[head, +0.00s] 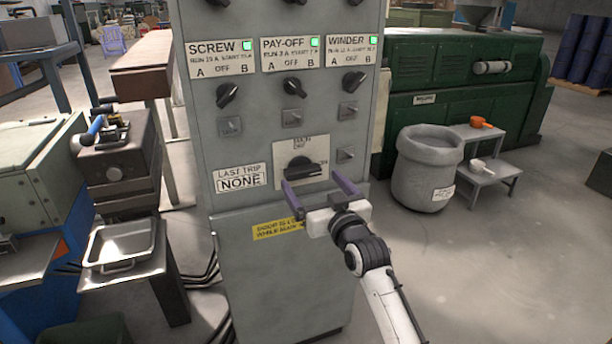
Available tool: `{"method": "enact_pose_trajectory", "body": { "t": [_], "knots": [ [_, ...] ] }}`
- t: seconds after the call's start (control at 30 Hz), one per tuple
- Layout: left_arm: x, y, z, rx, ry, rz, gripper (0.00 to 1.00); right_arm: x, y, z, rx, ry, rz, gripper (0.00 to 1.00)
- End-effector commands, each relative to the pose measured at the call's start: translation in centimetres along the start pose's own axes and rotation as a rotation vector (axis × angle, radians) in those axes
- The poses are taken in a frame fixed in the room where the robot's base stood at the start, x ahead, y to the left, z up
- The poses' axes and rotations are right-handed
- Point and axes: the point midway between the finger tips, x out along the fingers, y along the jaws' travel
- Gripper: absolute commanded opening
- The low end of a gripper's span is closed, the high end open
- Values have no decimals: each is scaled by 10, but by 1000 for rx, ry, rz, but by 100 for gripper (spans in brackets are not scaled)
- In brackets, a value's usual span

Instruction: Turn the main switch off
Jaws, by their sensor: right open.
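The main switch (303,167) is a black rotary handle on a pale plate, low on the front of the grey control cabinet (235,240). Its handle lies roughly horizontal; the plate's lettering is too small to read surely. My right gripper (320,184) is open, with two purple fingers pointing at the cabinet just below the handle. The fingers are apart, one lower left and one lower right of the switch. Nothing shows between them, and I cannot tell if they touch the plate. My left gripper is not in view.
Above are knobs labelled SCREW (228,94), PAY-OFF (294,86) and WINDER (354,81), with green lamps lit. A LAST TRIP NONE sign (240,180) is left of the switch. A grey bin (425,175) and stepped stand (480,180) are right; a metal tray (120,246) is left.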

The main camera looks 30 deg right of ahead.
Motion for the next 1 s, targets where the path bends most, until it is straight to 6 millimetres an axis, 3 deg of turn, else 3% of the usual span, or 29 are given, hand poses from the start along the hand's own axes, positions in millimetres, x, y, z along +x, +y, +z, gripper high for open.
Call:
{"method": "enact_pose_trajectory", "body": {
  "t": [0.1, 0.3, 0.67, 0.9, 1.0],
  "knots": [
    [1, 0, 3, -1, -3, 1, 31, 22, 0, 0, 0, 2, -1, 91],
    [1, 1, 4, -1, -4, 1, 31, 45, -1, 0, 0, 0, -1, 91],
    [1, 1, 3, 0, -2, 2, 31, 51, 0, 0, -1, -1, -1, 91],
    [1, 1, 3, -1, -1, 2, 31, 50, 0, 1, -1, -1, -1, 52],
    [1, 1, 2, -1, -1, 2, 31, 50, 0, 1, -2, -1, -1, 49]
  ]
}}
